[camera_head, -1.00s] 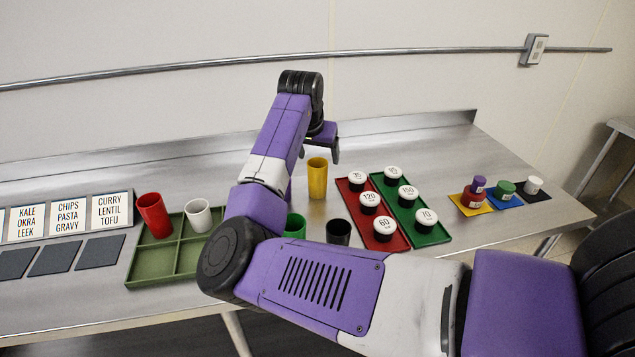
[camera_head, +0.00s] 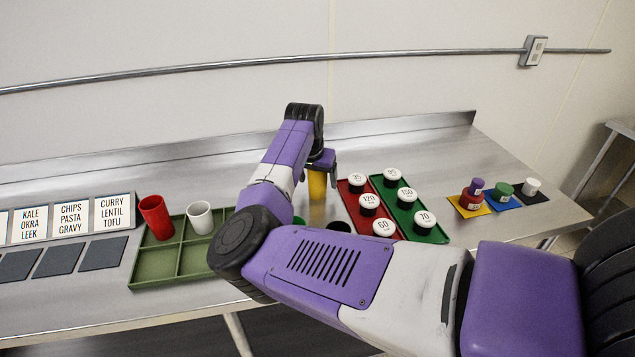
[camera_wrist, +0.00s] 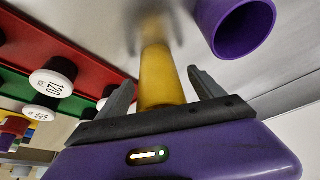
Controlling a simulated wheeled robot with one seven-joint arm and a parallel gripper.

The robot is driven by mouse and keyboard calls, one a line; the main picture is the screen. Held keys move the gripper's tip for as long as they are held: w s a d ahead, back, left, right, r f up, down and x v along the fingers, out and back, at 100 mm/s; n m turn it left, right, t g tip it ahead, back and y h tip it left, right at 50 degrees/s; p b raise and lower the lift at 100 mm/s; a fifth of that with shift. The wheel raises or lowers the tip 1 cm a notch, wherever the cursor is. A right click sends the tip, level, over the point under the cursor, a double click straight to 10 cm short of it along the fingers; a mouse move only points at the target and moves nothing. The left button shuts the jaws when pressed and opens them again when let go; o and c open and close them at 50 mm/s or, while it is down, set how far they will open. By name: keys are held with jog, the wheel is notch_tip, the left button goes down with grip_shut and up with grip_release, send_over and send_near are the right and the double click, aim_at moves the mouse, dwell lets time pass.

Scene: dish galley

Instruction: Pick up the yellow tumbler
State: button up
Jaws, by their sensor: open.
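The yellow tumbler (camera_head: 317,186) stands on the steel counter, left of the red tray; my gripper (camera_head: 320,168) is over its upper part in the head view and hides its top. In the wrist view the yellow tumbler (camera_wrist: 160,75) lies between the two grey fingers of my gripper (camera_wrist: 160,88). The fingers are open, with a visible gap to the tumbler on the right side. A purple tumbler (camera_wrist: 243,28) stands close by in the wrist view; my arm hides it in the head view.
A green divided tray (camera_head: 155,265) holds a red tumbler (camera_head: 156,217) and a white tumbler (camera_head: 200,217). A green (camera_head: 299,220) and a black tumbler (camera_head: 339,226) stand near my arm. Red (camera_head: 352,205) and green trays (camera_head: 432,236) hold several white-lidded jars.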

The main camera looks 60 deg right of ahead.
jog(key=c, duration=1.5)
jog(key=shift+o, duration=0.2)
jog(key=shift+r, duration=0.1)
